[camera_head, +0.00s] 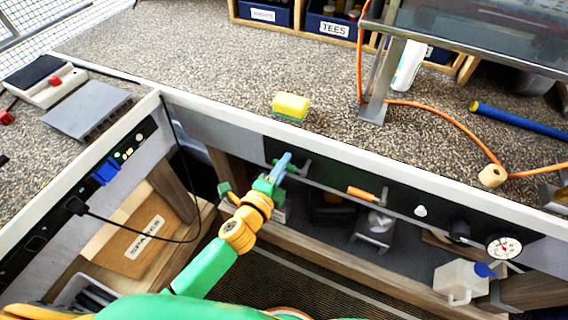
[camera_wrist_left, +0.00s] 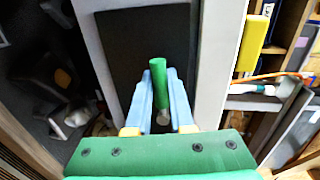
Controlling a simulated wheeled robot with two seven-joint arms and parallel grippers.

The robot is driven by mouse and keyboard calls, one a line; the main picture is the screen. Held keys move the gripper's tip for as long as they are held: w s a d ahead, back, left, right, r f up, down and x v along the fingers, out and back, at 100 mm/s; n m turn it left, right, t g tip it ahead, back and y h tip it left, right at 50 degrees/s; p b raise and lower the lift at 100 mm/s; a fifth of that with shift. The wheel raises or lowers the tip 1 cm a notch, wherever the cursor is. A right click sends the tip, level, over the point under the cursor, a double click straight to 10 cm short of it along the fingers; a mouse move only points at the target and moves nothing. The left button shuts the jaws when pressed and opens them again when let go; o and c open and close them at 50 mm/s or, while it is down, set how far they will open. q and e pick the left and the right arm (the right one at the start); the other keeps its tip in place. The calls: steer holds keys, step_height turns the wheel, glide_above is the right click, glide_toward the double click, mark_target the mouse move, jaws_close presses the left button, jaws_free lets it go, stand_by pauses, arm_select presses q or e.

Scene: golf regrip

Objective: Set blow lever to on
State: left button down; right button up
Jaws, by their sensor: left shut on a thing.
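A lever with a green handle (camera_wrist_left: 159,72) shows in the left wrist view, in front of a dark panel plate. My left gripper (camera_wrist_left: 157,90) has its pale blue fingers on both sides of the handle and is shut on it. In the head view my left gripper (camera_head: 284,162) is at the left part of the dark panel under the bench's front edge, and it mostly hides this lever. A second lever with an orange handle (camera_head: 361,194) sits further right on the panel. I cannot read any label that tells which is the blow lever. My right gripper is not in view.
A yellow and green sponge (camera_head: 290,107) lies on the speckled bench top (camera_head: 200,70) above the lever. Right of the orange lever are a white knob (camera_head: 420,211) and a round gauge (camera_head: 504,247). A white jug (camera_head: 461,281) stands below. An orange hose (camera_head: 440,116) crosses the bench.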

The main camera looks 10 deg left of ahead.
arm_select(q)
steer(key=shift+r, duration=0.15)
stand_by(0.4)
steer(key=c, duration=0.8)
jaws_free()
steer(key=shift+w, duration=0.1)
steer(key=v, duration=0.7)
